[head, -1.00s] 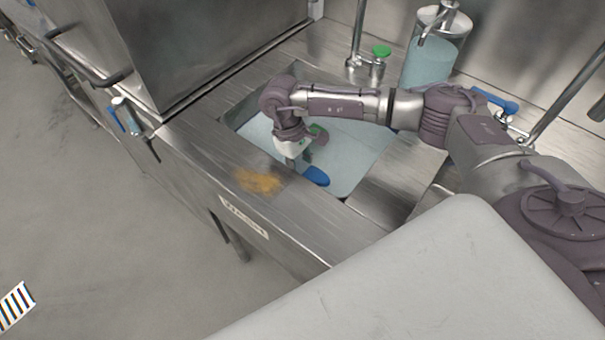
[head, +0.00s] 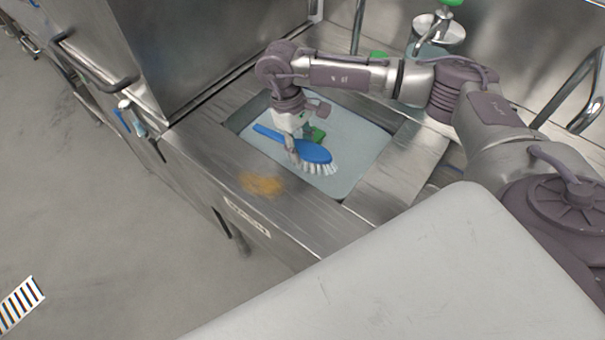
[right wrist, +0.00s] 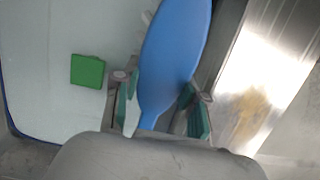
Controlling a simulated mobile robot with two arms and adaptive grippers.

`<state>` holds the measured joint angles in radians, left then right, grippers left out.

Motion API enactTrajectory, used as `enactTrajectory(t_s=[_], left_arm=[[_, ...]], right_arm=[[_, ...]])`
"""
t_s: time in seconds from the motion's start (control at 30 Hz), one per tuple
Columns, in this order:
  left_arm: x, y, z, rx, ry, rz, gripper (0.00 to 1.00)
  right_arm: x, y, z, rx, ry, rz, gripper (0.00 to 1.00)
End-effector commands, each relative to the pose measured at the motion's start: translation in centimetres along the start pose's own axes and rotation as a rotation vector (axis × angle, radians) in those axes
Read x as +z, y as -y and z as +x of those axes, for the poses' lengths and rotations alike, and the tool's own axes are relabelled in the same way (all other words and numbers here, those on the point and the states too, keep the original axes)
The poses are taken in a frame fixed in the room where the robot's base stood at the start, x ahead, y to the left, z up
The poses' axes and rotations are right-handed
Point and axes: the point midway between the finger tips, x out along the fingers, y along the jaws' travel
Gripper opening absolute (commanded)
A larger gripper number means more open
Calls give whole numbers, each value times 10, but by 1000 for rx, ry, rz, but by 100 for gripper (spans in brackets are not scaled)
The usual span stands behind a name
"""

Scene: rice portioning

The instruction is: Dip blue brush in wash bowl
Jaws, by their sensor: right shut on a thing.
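My right gripper (head: 292,148) is shut on the blue brush (head: 311,151) and holds it over the wash bowl (head: 352,178), a sunken basin of pale blue water in the steel counter. The brush lies roughly level, its handle to the left and its white bristles facing down. Whether the bristles touch the water I cannot tell. In the right wrist view the blue brush (right wrist: 175,55) sits between the green-lined fingers of the gripper (right wrist: 163,110). My left gripper is not in view.
A green sponge-like block (right wrist: 88,71) lies in the basin. An orange-brown smear (head: 262,184) marks the counter's front rim, above a label (head: 247,217). A large steel machine (head: 215,50) stands at the back left. A tap (head: 585,90) is at the right.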

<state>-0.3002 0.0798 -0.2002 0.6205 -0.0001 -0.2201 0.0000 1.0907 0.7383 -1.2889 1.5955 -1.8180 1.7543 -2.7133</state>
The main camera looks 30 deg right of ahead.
Motion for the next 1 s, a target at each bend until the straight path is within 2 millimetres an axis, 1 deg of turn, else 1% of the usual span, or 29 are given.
enactTrajectory(t_s=[0.03, 0.1, 1.0], left_arm=[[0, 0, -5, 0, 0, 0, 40], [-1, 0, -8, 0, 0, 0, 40], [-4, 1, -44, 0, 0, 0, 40]], right_arm=[[2, 0, -8, 0, -2, 0, 4], [3, 0, -15, 0, -1, 1, 4], [25, 0, -101, 0, -2, 1, 4]])
